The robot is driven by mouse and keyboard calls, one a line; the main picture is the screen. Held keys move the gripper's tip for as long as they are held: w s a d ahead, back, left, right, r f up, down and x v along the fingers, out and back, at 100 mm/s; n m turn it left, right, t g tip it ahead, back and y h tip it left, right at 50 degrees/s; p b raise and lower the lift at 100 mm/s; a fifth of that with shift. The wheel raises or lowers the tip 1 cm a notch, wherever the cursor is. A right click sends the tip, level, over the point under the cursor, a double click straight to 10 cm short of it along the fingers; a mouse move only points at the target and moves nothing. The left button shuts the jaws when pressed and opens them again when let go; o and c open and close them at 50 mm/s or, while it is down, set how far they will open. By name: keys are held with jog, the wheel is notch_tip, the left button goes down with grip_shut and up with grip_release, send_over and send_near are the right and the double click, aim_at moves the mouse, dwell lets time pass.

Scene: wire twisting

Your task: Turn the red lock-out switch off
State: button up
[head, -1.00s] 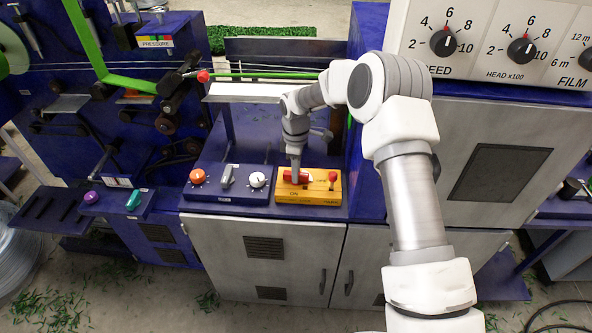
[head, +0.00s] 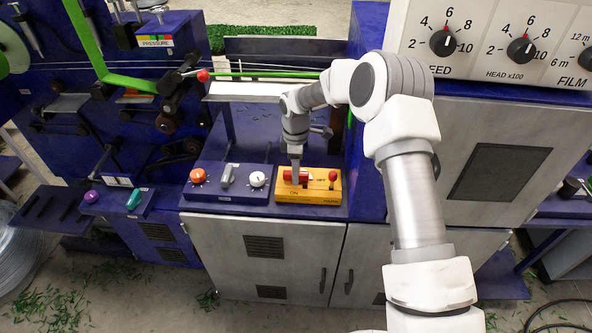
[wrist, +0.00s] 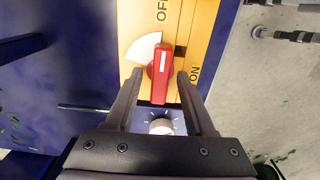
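The red lock-out switch (wrist: 163,76) is a bar handle with a white mark, on a yellow panel (wrist: 189,30). In the wrist view its marked end points up toward the OFF label; the ON label is at the right. A pale sector shows beside the handle. My gripper (wrist: 160,74) has one finger on each side of the handle, with a visible gap at least on the left, so it looks open around it. In the head view my gripper (head: 296,181) reaches down onto the yellow box (head: 318,197) and partly hides the red handle (head: 288,177).
A smaller red knob (head: 332,176) stands at the right of the yellow box. The white dial also shows between my fingers in the wrist view (wrist: 161,127).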

notch_tip(320, 180, up, 17)
jog(key=p, duration=0.1)
jog(key=shift+r+p, duration=0.2)
jog(key=shift+p, duration=0.15)
dwell(0.3)
